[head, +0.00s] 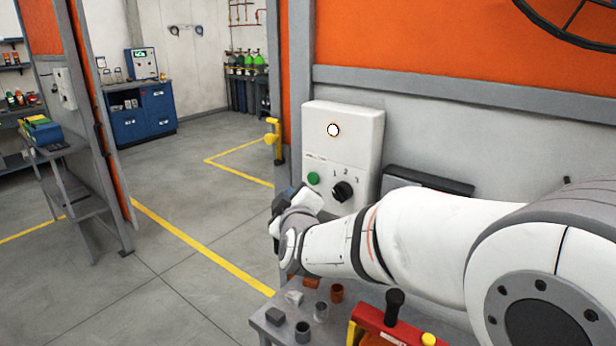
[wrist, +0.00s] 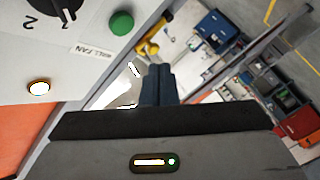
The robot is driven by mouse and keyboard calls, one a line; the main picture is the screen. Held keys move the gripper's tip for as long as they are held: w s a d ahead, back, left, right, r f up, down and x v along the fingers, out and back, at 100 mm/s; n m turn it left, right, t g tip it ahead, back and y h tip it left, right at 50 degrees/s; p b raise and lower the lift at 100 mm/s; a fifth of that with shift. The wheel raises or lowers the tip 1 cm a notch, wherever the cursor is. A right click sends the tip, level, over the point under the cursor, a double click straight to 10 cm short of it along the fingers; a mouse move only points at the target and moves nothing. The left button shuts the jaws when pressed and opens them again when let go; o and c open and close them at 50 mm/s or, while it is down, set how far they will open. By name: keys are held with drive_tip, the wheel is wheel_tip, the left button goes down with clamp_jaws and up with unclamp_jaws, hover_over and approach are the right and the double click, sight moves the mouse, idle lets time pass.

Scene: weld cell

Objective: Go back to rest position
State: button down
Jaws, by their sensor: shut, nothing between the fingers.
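My gripper shows in the wrist view (wrist: 157,72) with its two dark fingers together and nothing between them. In the head view my white arm reaches in from the right, and its wrist end is in front of the lower left of a white control box (head: 364,130). The box has a lit white lamp (head: 333,130), a green button (head: 313,178) and a black rotary knob (head: 343,191) with numbers. In the wrist view the green button (wrist: 122,23) and the lit lamp (wrist: 38,88) lie left of the fingers, which appear apart from the button.
A small bench (head: 262,324) below my arm holds several small parts and a red tool (head: 390,325) with a black knob. A yellow bracket (head: 273,135) stands left of the box. Open floor (head: 190,215) with yellow lines lies to the left. A blue cabinet (head: 145,112) stands far back.

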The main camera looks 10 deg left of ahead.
drive_tip(key=shift+s+a, duration=0.15)
drive_tip(key=shift+s, duration=0.3)
drive_tip(key=s+d+f+m+g+h, duration=0.1)
drive_tip(key=s+d+f+m+g, duration=0.15)
drive_tip(key=d, duration=0.45)
drive_tip(key=s+d+f+m+g+h, duration=0.1)
drive_tip(key=s+d+m+g, duration=0.15)
drive_tip(key=d, duration=0.45)
drive_tip(key=s+d+f+m+g+h, duration=0.15)
drive_tip(key=s+d, duration=0.25)
drive_tip(key=d, duration=0.4)
drive_tip(key=s+d+f+m+g+h, duration=0.1)
drive_tip(key=s+d+f+m+g, duration=0.1)
drive_tip(key=s+d, duration=0.4)
drive_tip(key=s+d+f+m+g+h, duration=0.2)
drive_tip(key=s+d+m, duration=0.4)
drive_tip(key=s, duration=0.4)
drive_tip(key=shift+d+f+g, duration=0.55)
drive_tip(key=shift+f+g, duration=0.25)
drive_tip(key=shift+g, duration=0.25)
drive_tip(key=shift+s+a, duration=0.1)
drive_tip(key=shift+s, duration=0.05)
